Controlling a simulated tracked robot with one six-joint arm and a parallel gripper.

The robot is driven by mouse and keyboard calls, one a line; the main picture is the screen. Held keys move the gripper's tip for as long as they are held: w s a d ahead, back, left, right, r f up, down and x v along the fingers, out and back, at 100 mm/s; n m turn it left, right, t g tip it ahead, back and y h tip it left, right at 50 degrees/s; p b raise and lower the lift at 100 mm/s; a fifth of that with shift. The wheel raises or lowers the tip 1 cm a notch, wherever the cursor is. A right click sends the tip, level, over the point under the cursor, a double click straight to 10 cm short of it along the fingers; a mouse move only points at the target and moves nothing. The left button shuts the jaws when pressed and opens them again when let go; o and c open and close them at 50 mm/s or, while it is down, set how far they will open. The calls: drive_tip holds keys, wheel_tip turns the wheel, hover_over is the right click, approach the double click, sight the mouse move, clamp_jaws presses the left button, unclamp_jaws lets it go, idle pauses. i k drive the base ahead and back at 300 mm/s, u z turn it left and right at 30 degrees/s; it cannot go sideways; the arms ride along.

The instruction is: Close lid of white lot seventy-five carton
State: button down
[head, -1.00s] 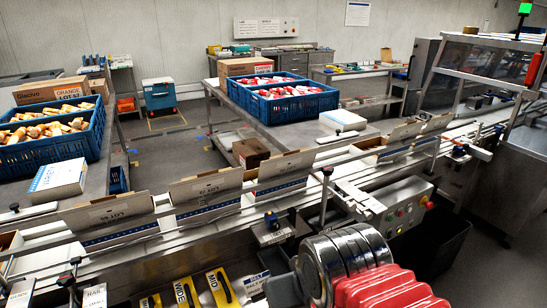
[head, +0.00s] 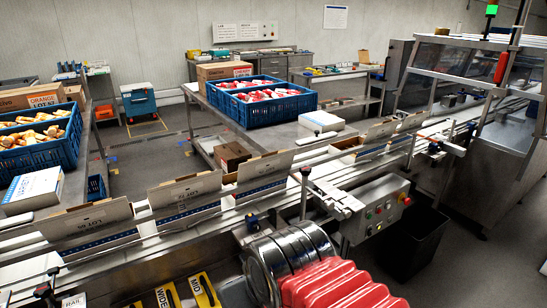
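Several open white cartons with blue-patterned fronts stand in a row on the conveyor, lids raised: a front-left one (head: 88,241), a middle one (head: 186,204) and a third one (head: 262,182). More open cartons (head: 374,146) stand farther right. The lids carry upside-down lot print, too small to read surely, so I cannot tell which is lot seventy-five.
Long rails (head: 235,212) run along the conveyor beside the cartons. Closed white cartons lie on the left table (head: 33,190) and the middle table (head: 322,121). Blue crates (head: 265,112) stand behind. A control box (head: 378,205) sits at the conveyor's near side.

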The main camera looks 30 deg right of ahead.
sight(277, 161)
drive_tip(key=z, duration=0.05)
drive_tip(key=i, duration=1)
drive_tip(key=u, duration=0.05)
